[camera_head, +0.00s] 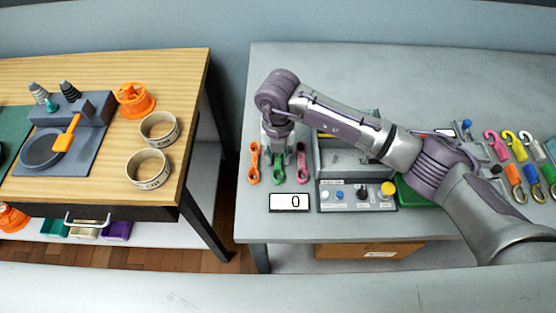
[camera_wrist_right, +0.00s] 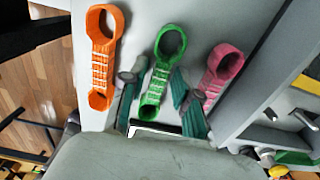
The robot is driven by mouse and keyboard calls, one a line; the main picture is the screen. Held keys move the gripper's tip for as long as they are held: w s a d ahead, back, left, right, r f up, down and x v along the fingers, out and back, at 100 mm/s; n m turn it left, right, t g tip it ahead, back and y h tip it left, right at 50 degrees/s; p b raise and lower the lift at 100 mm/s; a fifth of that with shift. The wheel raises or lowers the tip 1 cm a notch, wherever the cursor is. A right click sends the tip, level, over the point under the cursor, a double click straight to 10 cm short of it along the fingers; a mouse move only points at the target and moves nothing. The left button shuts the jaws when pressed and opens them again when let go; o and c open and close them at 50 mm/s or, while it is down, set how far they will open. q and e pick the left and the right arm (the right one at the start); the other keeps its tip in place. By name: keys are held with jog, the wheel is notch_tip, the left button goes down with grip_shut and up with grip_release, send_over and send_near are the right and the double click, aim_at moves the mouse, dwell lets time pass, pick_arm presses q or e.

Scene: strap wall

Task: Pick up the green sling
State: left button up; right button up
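The green sling (camera_head: 278,174) lies on the grey bench between an orange sling (camera_head: 254,164) and a pink sling (camera_head: 302,168). In the right wrist view the green sling (camera_wrist_right: 160,72) has a loop at its far end and a stitched middle. My right gripper (camera_wrist_right: 157,92) is open, with one teal-tipped finger on each side of the green sling's middle. The right finger is close to the pink sling (camera_wrist_right: 222,66); the orange sling (camera_wrist_right: 101,50) is left of the left finger. In the head view my right gripper (camera_head: 277,153) hides part of the slings. My left gripper is not in view.
A display reading 0 (camera_head: 290,202) and a control panel (camera_head: 357,195) are in front. A grey fixture (camera_head: 335,160) stands to the right. Several coloured hooks (camera_head: 510,145) are at far right. A wooden table (camera_head: 180,80) with cups and a gap stands left.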

grip_shut()
jog(key=shift+r, duration=0.1)
